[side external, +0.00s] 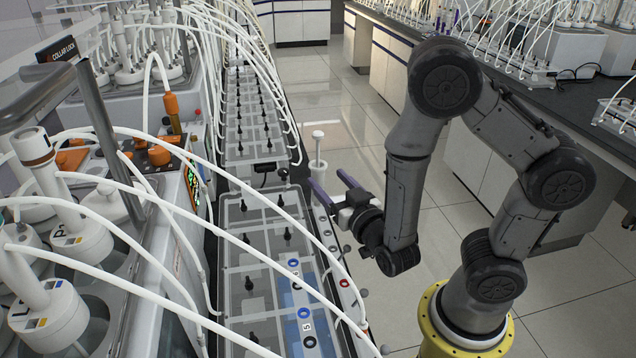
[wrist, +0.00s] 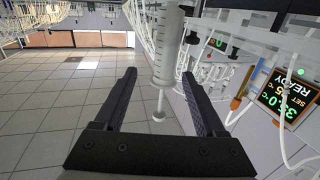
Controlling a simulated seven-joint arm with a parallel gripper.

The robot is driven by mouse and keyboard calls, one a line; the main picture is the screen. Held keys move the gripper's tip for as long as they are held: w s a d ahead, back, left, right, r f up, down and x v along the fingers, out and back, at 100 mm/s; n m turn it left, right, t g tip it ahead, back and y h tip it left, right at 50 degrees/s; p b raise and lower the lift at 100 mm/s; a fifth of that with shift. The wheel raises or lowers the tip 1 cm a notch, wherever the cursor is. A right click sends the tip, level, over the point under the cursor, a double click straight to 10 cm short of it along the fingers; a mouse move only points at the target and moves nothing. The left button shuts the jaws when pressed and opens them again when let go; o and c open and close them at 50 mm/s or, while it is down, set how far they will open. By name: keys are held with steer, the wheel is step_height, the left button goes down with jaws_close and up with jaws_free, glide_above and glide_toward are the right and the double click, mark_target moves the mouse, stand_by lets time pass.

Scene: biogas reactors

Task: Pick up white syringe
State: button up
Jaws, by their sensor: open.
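The white syringe (side external: 318,167) stands upright beside the right edge of the clear-topped reactor unit, its round plunger end up. In the side external view it is right by the fingertips of my gripper (side external: 328,178); its lower part is hidden. In the wrist view the syringe (wrist: 165,45) shows between the two dark fingers of my gripper (wrist: 159,74), with a gap on both sides, nearer the right finger. The gripper is open and holds nothing. I cannot tell how deep the syringe sits between the fingers.
The clear-topped reactor unit (side external: 262,215) runs along the left of the gripper, with white tubes (side external: 180,205) arching over it. A control unit with a lit display (wrist: 287,97) is close at right in the wrist view. The tiled floor (side external: 425,255) at right is free.

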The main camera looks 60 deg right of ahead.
steer(key=x, duration=0.8)
steer(key=shift+a, duration=0.3)
steer(key=shift+w+r, duration=0.1)
jaws_close()
